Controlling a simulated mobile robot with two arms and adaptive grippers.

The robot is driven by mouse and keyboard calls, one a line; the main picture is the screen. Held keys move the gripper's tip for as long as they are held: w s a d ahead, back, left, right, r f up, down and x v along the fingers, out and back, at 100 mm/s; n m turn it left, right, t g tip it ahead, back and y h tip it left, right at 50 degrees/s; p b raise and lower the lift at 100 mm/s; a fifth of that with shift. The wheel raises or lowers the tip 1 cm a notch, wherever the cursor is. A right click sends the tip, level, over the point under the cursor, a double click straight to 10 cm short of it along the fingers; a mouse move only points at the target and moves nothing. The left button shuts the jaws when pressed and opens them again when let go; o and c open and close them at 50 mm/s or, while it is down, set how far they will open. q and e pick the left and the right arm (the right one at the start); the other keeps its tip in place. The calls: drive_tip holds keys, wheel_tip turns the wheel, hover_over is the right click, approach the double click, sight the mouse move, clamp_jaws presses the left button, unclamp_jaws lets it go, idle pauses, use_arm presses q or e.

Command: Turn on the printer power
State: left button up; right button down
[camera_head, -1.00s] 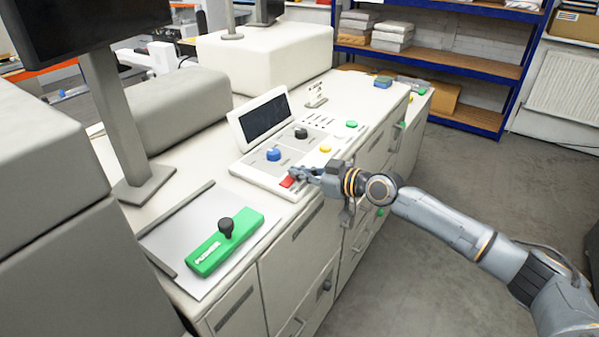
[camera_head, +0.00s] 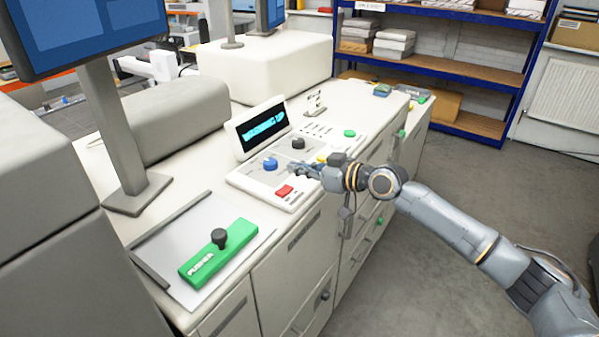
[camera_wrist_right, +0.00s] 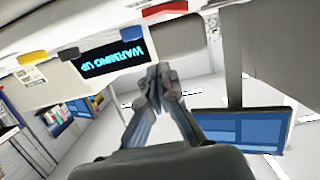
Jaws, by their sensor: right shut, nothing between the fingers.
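The printer's control panel (camera_head: 243,179) sits on the white printer body. Its red power switch (camera_head: 285,191) is at the near end, and also shows at the top of the right wrist view (camera_wrist_right: 164,8). The tilted display (camera_head: 264,128) is lit with cyan text, and in the right wrist view (camera_wrist_right: 113,60) it reads "WARMING UP". My right gripper (camera_head: 298,169) is shut and empty, above the panel just beyond the red switch and apart from it. Its closed fingers show in the right wrist view (camera_wrist_right: 157,82). My left gripper is out of view.
A blue knob (camera_head: 270,164), a black knob (camera_head: 298,143), a yellow button (camera_head: 322,160) and a green button (camera_head: 349,132) are on the panel. A green squeegee-like tool (camera_head: 217,254) lies in front. The large monitor (camera_head: 90,30) shows a blue screen. Floor at right is clear.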

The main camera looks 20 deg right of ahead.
drive_tip(key=b+v, duration=0.3)
drive_tip(key=v, duration=0.6)
drive_tip(key=shift+d+f+b, duration=0.15)
drive_tip(key=shift+d+b, duration=0.15)
drive_tip(key=shift+b, duration=0.1)
drive_tip(key=shift+s, duration=0.1)
